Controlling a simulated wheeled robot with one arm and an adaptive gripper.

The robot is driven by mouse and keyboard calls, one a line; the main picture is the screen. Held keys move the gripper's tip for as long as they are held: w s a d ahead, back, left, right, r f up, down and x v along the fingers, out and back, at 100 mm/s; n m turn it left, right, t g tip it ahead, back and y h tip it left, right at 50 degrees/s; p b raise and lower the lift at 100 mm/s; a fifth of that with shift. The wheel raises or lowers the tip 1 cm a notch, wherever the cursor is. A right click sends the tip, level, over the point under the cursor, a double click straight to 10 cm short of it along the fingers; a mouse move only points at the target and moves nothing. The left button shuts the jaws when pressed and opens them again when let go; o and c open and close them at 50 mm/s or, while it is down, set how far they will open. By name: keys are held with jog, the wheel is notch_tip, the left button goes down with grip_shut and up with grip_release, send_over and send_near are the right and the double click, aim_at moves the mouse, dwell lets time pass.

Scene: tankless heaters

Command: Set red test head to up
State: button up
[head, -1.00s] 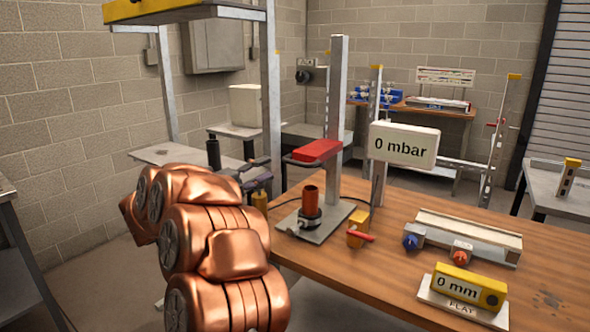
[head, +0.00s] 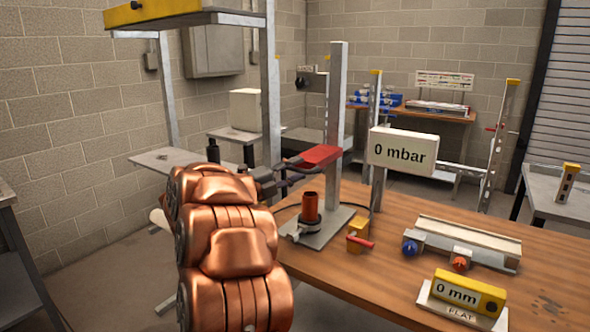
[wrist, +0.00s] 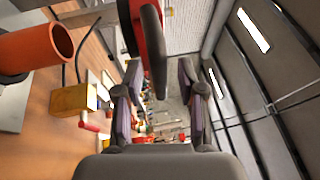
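The red test head (head: 320,156) sits partway up the grey upright post (head: 337,110), above an orange-brown tube (head: 310,206) on a grey base plate. Clear space separates the head from the tube. In the wrist view its red body (wrist: 150,38) is at the top, with a dark rounded bar (wrist: 154,55) in front. My gripper (head: 298,172) is at the left front of the head. In the wrist view my gripper (wrist: 160,90) is open, and the bar appears between its spread fingers. I cannot tell whether they touch it.
A display (head: 402,149) reads 0 mbar. A yellow block with a red lever (head: 360,242) stands beside the base plate. A grey rail with blue and orange knobs and a 0 mm gauge (head: 468,290) are on the wooden table (head: 380,285). A yellow-edged overhead frame (head: 150,12) is at upper left.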

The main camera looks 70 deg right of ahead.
jog(key=shift+d, duration=0.1)
grip_shut()
dwell(0.3)
dwell(0.4)
